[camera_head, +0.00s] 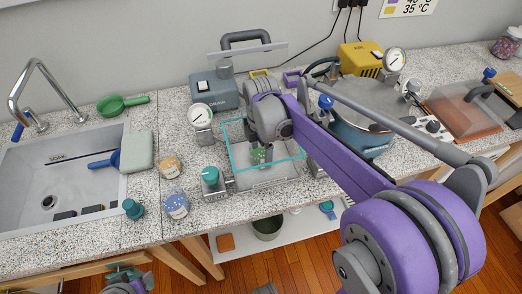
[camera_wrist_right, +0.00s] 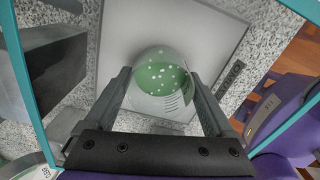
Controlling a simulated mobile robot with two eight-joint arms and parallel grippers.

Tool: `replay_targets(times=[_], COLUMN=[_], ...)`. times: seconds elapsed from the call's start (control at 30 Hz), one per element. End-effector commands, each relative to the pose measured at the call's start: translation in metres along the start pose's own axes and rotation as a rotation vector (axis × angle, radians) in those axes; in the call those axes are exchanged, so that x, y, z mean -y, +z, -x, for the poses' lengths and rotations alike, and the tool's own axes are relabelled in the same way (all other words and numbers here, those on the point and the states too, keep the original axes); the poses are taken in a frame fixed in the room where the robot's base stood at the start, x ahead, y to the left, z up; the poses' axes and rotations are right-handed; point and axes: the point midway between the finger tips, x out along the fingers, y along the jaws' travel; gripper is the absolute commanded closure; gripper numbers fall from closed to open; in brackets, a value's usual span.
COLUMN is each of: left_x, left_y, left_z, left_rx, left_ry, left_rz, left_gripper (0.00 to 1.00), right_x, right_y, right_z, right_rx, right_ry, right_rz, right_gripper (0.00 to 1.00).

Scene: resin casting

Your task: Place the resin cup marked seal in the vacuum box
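The vacuum box (camera_head: 290,166) is a clear box with teal edges on a grey base, standing on the speckled counter; its top is open. A clear cup (camera_head: 260,156) with green, white-dotted resin is inside its outline. My right gripper (camera_head: 262,146) reaches down into the box from above. In the right wrist view, its two fingers (camera_wrist_right: 160,76) stand on either side of the cup (camera_wrist_right: 162,78) and appear to touch it. The grey box floor shows behind the cup; I cannot tell whether the cup rests on it. No seal mark is readable. Part of my left arm shows at the bottom left; its fingers are unclear.
A sink (camera_head: 50,180) is at the left. A grey-blue pump (camera_head: 212,90) stands behind, a pressure pot (camera_head: 350,125) to the right.

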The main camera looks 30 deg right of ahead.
Motion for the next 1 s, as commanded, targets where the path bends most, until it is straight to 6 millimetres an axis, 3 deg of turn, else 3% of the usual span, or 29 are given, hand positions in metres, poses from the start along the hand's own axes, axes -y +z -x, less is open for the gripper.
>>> replay_targets(times=[0.27, 0.43, 0.8, 1.0], left_x=[0.0, 0.0, 0.0, 0.0], left_y=[0.0, -0.002, -0.008, -0.009], left_z=[0.001, 0.003, 0.01, 0.012], left_rx=[0.0, -0.002, -0.005, -0.006], left_ry=[0.0, 0.0, 0.0, 0.0], left_rz=[0.0, 0.0, 0.0, 0.0], left_gripper=[0.5, 0.5, 0.5, 0.5], right_x=[0.0, 0.0, 0.0, 0.0], right_y=[0.0, 0.0, 0.0, 0.0], right_z=[0.001, 0.014, 0.091, 0.117], right_rx=[0.0, 0.0, 0.0, 0.0], right_ry=[0.0, 0.0, 0.001, 0.0], right_rz=[0.0, 0.0, 0.0, 0.0], right_gripper=[0.0, 0.0, 0.0, 0.0])
